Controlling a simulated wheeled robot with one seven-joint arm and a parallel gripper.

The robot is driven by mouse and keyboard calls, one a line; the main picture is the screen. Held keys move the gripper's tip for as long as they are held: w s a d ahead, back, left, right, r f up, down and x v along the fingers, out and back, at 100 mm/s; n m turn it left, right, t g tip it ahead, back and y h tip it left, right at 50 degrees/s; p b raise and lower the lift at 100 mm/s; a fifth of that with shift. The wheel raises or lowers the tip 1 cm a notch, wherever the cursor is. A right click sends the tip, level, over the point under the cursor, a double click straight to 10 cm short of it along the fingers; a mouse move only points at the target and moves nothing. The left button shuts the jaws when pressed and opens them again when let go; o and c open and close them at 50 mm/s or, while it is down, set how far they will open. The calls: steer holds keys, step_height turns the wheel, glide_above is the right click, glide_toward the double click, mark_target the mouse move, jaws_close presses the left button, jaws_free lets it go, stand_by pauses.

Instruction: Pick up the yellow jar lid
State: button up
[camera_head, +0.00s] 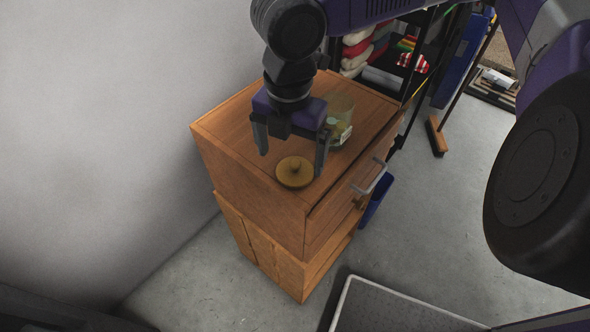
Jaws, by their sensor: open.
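The yellow jar lid (294,173) is a round disc with a small knob on top. It lies on the top of the wooden cabinet (230,126), near its front corner. My gripper (292,160) is open and points down above the cabinet top. In the picture its two fingers stand to the left and right of the lid, with the right fingertip close to the lid's edge. Nothing is between the fingers that I can see as held. The height of the fingertips over the lid is hard to tell.
A glass jar (341,108) with a label stands on the cabinet behind my gripper's right finger. A drawer with a metal handle (375,178) is at the front. A shelf with folded cloths (357,45) stands behind. A grey wall is close on the left.

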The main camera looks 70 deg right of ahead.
mark_target(294, 164)
steer(key=shift+s+d+f, duration=0.15)
steer(key=shift+f, duration=1)
steer(key=shift+s+d+f, duration=0.1)
steer(key=shift+f, duration=1)
steer(key=c, duration=1.4)
steer(key=shift+c, duration=0.2)
